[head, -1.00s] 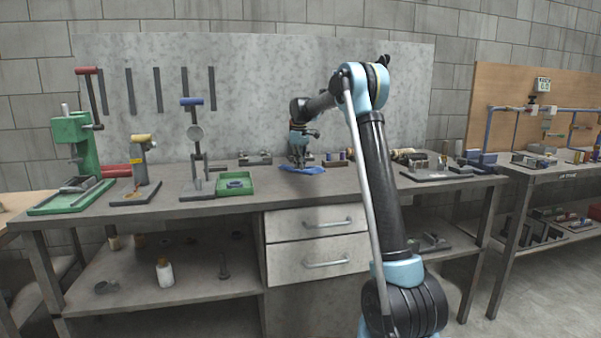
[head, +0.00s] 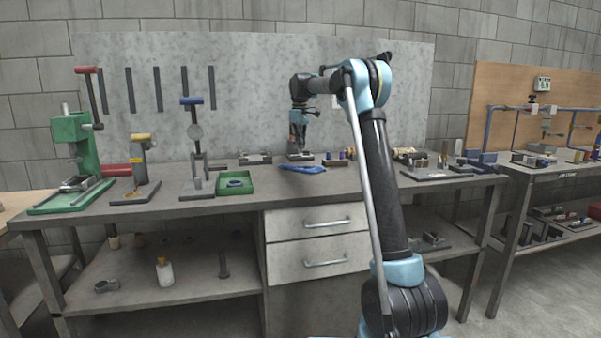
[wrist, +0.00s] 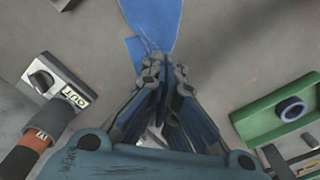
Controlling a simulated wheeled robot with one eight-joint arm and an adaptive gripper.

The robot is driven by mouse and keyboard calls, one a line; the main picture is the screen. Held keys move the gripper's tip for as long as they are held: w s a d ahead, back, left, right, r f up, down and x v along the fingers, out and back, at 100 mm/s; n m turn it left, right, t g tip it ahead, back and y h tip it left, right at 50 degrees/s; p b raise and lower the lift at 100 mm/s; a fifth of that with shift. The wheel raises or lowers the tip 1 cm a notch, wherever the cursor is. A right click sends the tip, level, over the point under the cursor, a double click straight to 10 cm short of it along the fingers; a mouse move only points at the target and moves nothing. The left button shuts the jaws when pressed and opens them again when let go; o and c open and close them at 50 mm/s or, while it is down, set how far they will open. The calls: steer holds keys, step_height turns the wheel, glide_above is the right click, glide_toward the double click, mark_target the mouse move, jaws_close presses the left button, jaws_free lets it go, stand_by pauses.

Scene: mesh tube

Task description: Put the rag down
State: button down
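The blue rag (head: 303,168) lies on the workbench top, left of the middle of the arm. In the wrist view the rag (wrist: 152,18) is a bright blue strip running from the top edge down to the fingertips, with a narrow fold beside the left one. My gripper (head: 297,147) points down just above and behind the rag in the head view. In the wrist view my gripper (wrist: 166,68) has its fingers drawn together at the tips. No cloth clearly shows between them, and the rag lies beyond the tips.
A green tray (head: 235,183) with a blue ring stands left of the rag; the wrist view shows it at right (wrist: 252,122). Hand presses stand further left. Bench around the rag's front is clear.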

steer(key=s+d+f+m, duration=0.1)
steer(key=s+d+m, duration=0.1)
steer(key=s+d, duration=0.6)
steer(key=s+d+m+t, duration=0.15)
steer(key=s+d, duration=0.25)
steer(key=s, duration=0.8)
steer(key=s+d+f+m, duration=0.1)
steer(key=s+d+m, duration=0.1)
steer(key=s+d, duration=0.65)
steer(key=s+d+f+m, duration=0.2)
steer(key=s+f, duration=0.9)
steer(key=s, duration=0.3)
steer(key=s+d+f+m, duration=0.2)
steer(key=s+f+m, duration=0.1)
steer(key=s+f, duration=0.8)
steer(key=s, duration=0.3)
steer(key=shift+f+t, duration=0.35)
steer(key=shift+m, duration=0.25)
